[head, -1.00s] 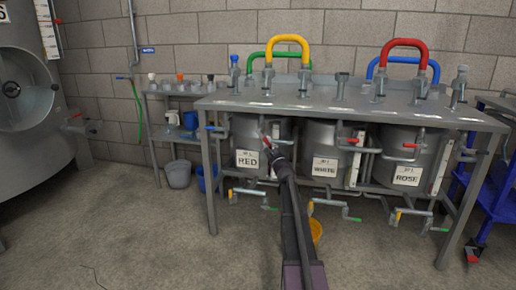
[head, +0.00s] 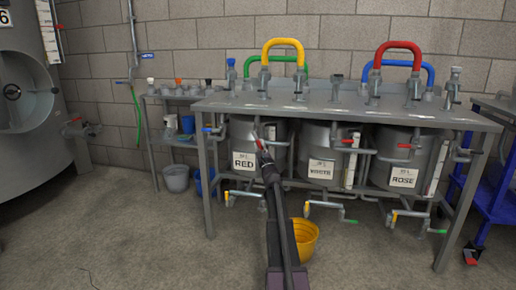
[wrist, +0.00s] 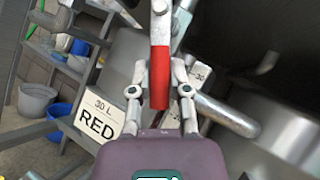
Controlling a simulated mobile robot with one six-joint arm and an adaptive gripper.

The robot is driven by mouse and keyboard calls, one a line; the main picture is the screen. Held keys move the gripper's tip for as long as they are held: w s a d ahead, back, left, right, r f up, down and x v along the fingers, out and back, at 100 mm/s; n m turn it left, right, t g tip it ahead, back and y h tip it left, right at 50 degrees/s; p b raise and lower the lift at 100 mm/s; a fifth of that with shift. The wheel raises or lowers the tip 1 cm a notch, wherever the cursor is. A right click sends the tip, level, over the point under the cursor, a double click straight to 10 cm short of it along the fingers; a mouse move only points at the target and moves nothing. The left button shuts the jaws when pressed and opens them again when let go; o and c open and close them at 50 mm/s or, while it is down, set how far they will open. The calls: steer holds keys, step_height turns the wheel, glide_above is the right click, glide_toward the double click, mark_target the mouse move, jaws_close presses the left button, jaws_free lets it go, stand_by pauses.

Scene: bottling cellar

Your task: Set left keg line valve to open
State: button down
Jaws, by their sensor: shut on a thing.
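The left keg line valve's red lever (wrist: 159,75) shows large in the wrist view, its grey metal end running up to a pale pivot. My gripper (wrist: 160,88) is shut on the red lever, one finger on each side. In the head view my gripper (head: 261,151) is at the front of the keg labelled RED (head: 243,137), the leftmost of three. The lever's red end shows small there. I cannot tell whether the valve stands open or shut. The RED label (wrist: 101,119) is left of my gripper in the wrist view.
A blue trolley (head: 487,195) stands far right. The floor at left is clear.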

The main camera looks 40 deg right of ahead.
steer(key=shift+a, duration=0.25)
steer(key=c, duration=0.6)
jaws_free()
steer(key=shift+s+d+r, duration=0.1)
steer(key=shift+s, duration=0.1)
steer(key=shift+d, duration=0.15)
